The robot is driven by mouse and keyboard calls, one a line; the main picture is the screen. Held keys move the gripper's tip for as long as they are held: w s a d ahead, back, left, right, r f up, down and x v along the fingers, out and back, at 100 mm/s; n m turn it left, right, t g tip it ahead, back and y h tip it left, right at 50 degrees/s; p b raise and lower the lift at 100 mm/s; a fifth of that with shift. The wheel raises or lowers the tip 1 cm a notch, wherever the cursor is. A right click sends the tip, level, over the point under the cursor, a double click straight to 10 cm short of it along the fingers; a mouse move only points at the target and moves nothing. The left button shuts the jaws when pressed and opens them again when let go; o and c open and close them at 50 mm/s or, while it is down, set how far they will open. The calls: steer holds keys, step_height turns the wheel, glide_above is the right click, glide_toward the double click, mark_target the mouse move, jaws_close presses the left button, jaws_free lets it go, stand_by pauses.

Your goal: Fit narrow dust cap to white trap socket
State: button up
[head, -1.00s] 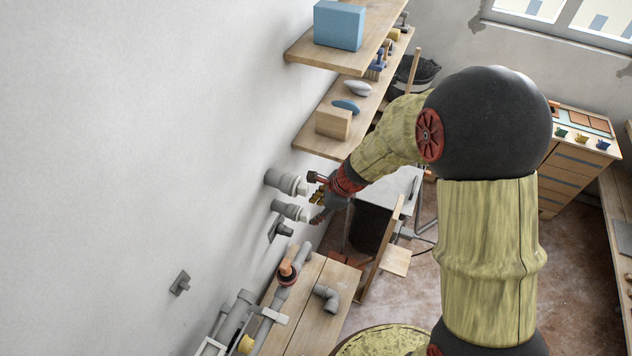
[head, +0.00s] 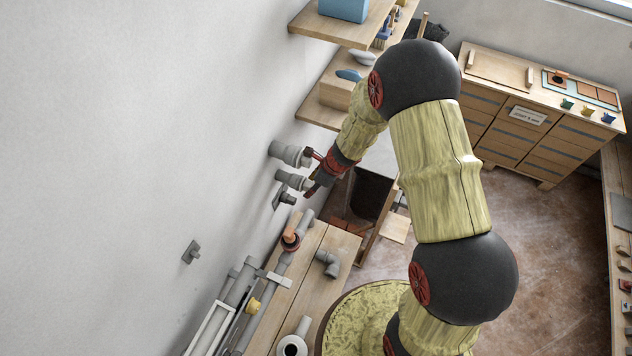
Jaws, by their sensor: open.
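Two pale grey pipe sockets stick out of the left wall, a wider upper one (head: 287,152) and a narrower lower one (head: 290,179). Their colours are too close for me to tell which is the white trap socket. My gripper (head: 309,171) is open in front of them, one red-and-dark finger by the upper socket's mouth and the other below the lower socket's end. I cannot tell whether either finger touches. No dust cap can be made out for sure; the lower socket's mouth is too small to judge.
A dark wall fitting (head: 283,198) sits just below the sockets. A wooden bench (head: 318,262) below holds grey pipes, an elbow (head: 327,262) and an upright open pipe (head: 292,346). Shelves (head: 323,112) overhang the sockets. A drawer cabinet (head: 528,125) stands at the back right.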

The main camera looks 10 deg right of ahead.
steer(key=shift+f, duration=0.25)
steer(key=shift+c, duration=0.4)
jaws_close()
stand_by(0.6)
